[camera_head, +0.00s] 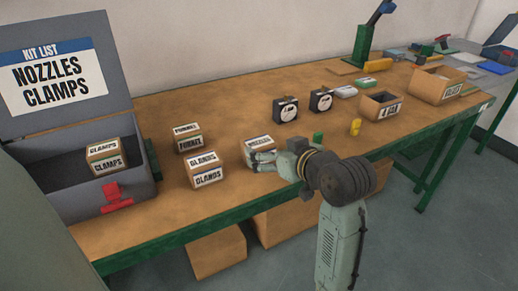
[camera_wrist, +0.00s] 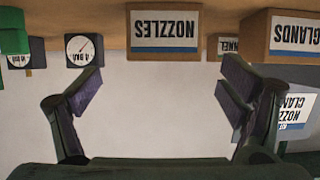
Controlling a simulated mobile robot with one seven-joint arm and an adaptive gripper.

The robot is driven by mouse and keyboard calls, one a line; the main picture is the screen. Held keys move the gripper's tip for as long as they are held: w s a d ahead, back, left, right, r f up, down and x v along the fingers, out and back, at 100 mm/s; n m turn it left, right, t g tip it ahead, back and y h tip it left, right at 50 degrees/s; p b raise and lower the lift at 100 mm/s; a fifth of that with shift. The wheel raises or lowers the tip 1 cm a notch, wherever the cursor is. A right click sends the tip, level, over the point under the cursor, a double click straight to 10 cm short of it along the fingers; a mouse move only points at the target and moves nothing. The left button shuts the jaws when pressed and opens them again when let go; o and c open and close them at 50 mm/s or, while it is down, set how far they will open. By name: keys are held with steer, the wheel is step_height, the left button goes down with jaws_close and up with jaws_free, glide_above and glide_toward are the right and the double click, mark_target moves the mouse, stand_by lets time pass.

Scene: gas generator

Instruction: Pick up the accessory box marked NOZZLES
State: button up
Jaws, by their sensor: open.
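The NOZZLES box (camera_head: 257,142) is a small brown box on the wooden workbench, right of the GLANDS box, with its front partly hidden by my gripper in the head view. In the wrist view, which is upside down, the NOZZLES box (camera_wrist: 163,45) shows its label at the top middle, between the directions of my two fingers. My gripper (camera_wrist: 162,82) is open and empty, its fingers spread wider than the box looks. In the head view my gripper (camera_head: 257,160) is at the box's front; contact cannot be told.
The GLANDS box (camera_head: 205,169) and FUNNEL box (camera_head: 187,138) stand left of the NOZZLES box. A grey kit case (camera_head: 50,196) holds the CLAMPS box (camera_head: 104,156); its lid lists NOZZLES and CLAMPS. Two gauges (camera_head: 286,109) stand behind, right.

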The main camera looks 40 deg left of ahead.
mark_target(258, 145)
steer(key=x, duration=0.3)
steer(key=p+x, duration=0.1)
steer(key=x, duration=0.3)
steer(key=shift+s+a+f, duration=0.1)
steer(key=shift+a+f, duration=0.1)
steer(key=shift+a, duration=0.1)
steer(key=c, duration=1.4)
